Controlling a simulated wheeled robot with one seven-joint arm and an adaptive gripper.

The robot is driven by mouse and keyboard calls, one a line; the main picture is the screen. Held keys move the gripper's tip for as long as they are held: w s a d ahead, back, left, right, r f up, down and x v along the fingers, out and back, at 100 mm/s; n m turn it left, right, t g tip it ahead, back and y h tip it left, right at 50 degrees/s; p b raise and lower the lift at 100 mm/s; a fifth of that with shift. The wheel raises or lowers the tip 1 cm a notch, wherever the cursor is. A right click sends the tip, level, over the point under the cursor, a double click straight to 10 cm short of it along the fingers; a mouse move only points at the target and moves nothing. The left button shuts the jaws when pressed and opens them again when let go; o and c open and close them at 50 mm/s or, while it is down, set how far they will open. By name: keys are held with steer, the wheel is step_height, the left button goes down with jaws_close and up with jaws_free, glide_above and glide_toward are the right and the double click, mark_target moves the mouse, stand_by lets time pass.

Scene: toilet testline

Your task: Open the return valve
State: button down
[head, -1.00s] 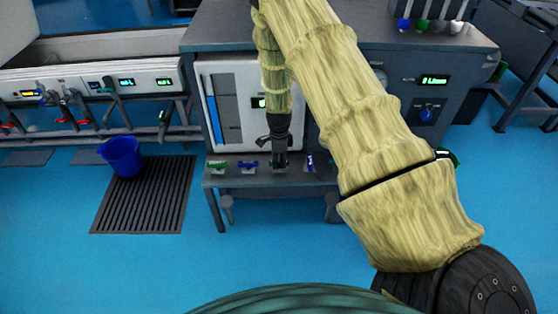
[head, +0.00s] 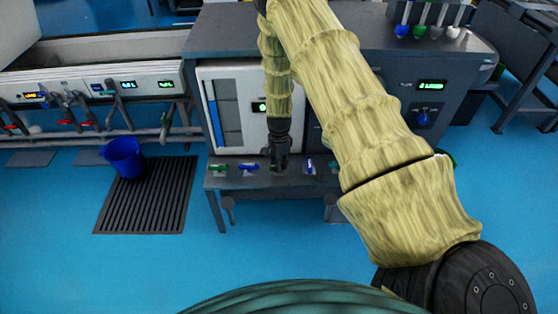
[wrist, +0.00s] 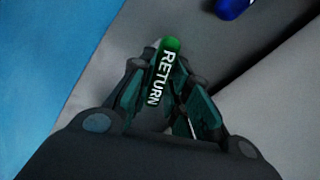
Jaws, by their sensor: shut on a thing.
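The return valve's handle is a green bar marked RETURN (wrist: 163,72) in white letters. In the wrist view it lies between the two fingers of my gripper (wrist: 168,98), which are closed around it. The green tip sticks out beyond the fingers. In the head view my gripper (head: 278,163) is low over the grey valve shelf, in front of the white panel (head: 235,105). It hides the return handle there.
On the same shelf (head: 262,182), a green handle (head: 218,168) and a blue handle (head: 249,166) are left of my gripper. Another blue handle (head: 310,166) is close on its right. A blue bucket (head: 124,158) stands on a floor grate (head: 150,205) at left.

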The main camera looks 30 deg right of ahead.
steer(key=n+p, duration=0.2)
steer(key=n, duration=0.4)
steer(key=shift+r, duration=0.1)
steer(key=n+p, duration=0.1)
steer(key=n, duration=0.5)
steer(key=shift+n+p, duration=0.3)
steer(key=shift+n, duration=0.1)
steer(key=c, duration=1.4)
jaws_free()
steer(key=shift+o, duration=0.2)
step_height(320, 180, up, 12)
